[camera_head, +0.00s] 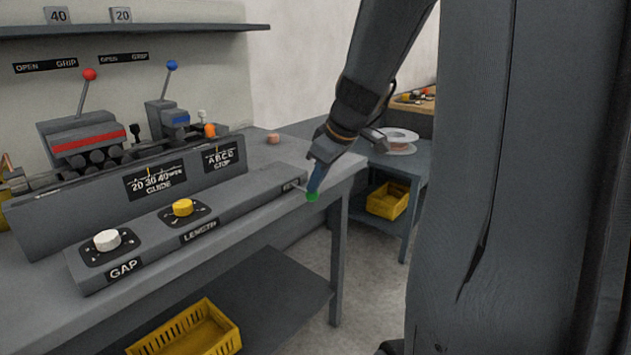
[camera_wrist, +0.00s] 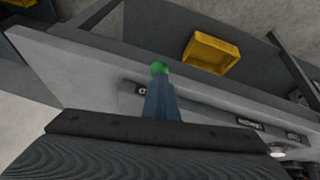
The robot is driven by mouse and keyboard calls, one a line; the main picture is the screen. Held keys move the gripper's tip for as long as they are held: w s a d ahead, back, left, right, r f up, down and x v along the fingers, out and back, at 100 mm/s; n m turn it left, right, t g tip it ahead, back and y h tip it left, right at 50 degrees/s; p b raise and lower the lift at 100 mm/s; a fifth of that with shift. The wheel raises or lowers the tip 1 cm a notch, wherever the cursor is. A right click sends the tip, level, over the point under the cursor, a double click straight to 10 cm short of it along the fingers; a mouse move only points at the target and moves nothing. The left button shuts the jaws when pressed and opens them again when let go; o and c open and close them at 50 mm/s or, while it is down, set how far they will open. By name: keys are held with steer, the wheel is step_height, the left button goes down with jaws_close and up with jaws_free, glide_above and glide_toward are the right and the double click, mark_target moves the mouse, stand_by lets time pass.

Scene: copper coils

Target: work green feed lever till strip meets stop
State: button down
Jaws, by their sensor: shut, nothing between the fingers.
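The green feed lever knob (camera_head: 312,197) is at the right end of the long control box on the bench, on a thin rod. My gripper (camera_head: 316,182) is shut and points down at the knob, its fingertips touching it or very near. In the wrist view the green knob (camera_wrist: 159,68) shows just beyond the tips of my shut gripper (camera_wrist: 161,84). I cannot tell if the fingers press on it. The strip and the stop cannot be made out; the guide panel (camera_head: 150,184) hides part of the machine behind it.
The control box carries a white GAP knob (camera_head: 107,240) and a yellow LENGTH knob (camera_head: 182,208). A red-ball lever (camera_head: 89,75) and a blue-ball lever (camera_head: 172,65) stand behind. Yellow crates (camera_head: 388,200) sit on low shelves. The bench's front strip is clear.

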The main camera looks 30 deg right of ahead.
steer(key=shift+w+a+r+p, duration=0.15)
steer(key=shift+a+r+p, duration=0.1)
steer(key=shift+r+p, duration=0.65)
steer(key=shift+w+a+r+p, duration=0.1)
steer(key=shift+a+r+p, duration=0.15)
steer(key=shift+r+p, duration=0.6)
steer(key=s+d+r+b, duration=0.1)
steer(key=s+d+r, duration=0.1)
steer(key=s+r, duration=0.3)
steer(key=s, duration=0.3)
steer(key=shift+d, duration=0.25)
steer(key=shift+r, duration=0.1)
steer(key=s+a+f+m+g+p, duration=0.2)
steer(key=s+a+f+m, duration=0.1)
steer(key=s+a+f, duration=0.3)
steer(key=s+a+f+m+g+h+p, duration=0.1)
steer(key=s+a+f+m+g+p, duration=0.1)
steer(key=s+a+f, duration=0.4)
steer(key=shift+s+a+f+m+g+p, duration=0.3)
steer(key=shift+a+g+p, duration=0.5)
steer(key=shift+a, duration=1.7)
steer(key=shift+w, duration=0.1)
